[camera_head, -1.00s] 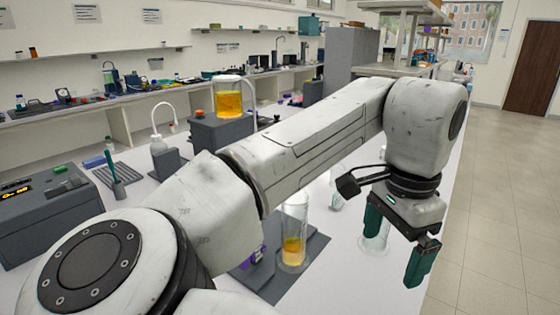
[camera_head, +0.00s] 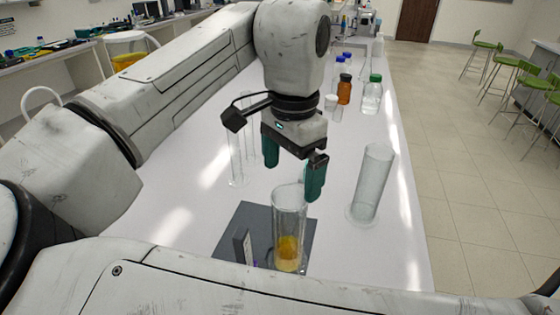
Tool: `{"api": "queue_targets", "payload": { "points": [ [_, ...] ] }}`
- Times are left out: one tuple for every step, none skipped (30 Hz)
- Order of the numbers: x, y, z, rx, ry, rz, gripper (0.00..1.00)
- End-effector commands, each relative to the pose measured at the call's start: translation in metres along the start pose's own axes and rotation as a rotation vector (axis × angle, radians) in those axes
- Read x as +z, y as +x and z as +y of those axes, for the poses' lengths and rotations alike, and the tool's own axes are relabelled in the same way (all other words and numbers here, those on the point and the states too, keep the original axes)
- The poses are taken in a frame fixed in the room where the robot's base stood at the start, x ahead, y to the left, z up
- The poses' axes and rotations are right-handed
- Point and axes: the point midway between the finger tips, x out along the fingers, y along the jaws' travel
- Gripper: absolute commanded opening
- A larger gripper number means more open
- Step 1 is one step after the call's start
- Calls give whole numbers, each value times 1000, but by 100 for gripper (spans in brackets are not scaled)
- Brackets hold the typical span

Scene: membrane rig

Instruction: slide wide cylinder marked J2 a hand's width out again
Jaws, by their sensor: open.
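No J2 mark is readable in this view, so I cannot tell which cylinder bears it. A wide, clear, empty-looking cylinder (camera_head: 371,183) stands on the white bench right of my gripper. Another clear cylinder (camera_head: 289,225) with amber liquid in its lower part stands on a dark mat, below my gripper in the picture. A slimmer clear cylinder (camera_head: 236,160) stands to the left, partly behind the arm. My gripper (camera_head: 293,175) points down with its two green fingers apart and nothing between them. Its right finger overlaps the amber cylinder's rim in the picture; I cannot tell whether they touch.
Bottles with blue, green and white caps, including a brown bottle (camera_head: 344,89), stand farther back on the bench. The dark mat (camera_head: 240,220) carries a small grey block (camera_head: 243,246). Bare bench (camera_head: 335,135) lies behind the empty cylinder; the bench's right edge is close beside it.

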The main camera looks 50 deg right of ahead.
Motion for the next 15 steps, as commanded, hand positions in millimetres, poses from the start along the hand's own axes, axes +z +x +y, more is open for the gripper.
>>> {"api": "queue_targets", "payload": {
  "points": [
    [0, 0, 0, 0, 0, 0, 100],
    [0, 0, 0, 0, 0, 0, 100],
    [0, 0, 0, 0, 0, 0, 100],
    [0, 0, 0, 0, 0, 0, 100],
    [0, 0, 0, 0, 0, 0, 100],
    [0, 1, 0, 0, 0, 0, 100],
    [0, 2, 0, 0, 0, 0, 100],
    [0, 4, 0, 1, 0, -1, 100],
    [0, 7, 0, 1, -1, -1, 100],
    [0, 9, 0, 1, -1, -1, 100],
    [0, 13, 0, 2, -1, 0, 100],
    [0, 18, 0, 3, -1, 0, 100],
    [0, 22, 0, 2, 0, 0, 100],
    [0, 28, 1, 2, 0, -1, 100],
    [0, 34, 1, 2, 0, 0, 100]
  ]
}}
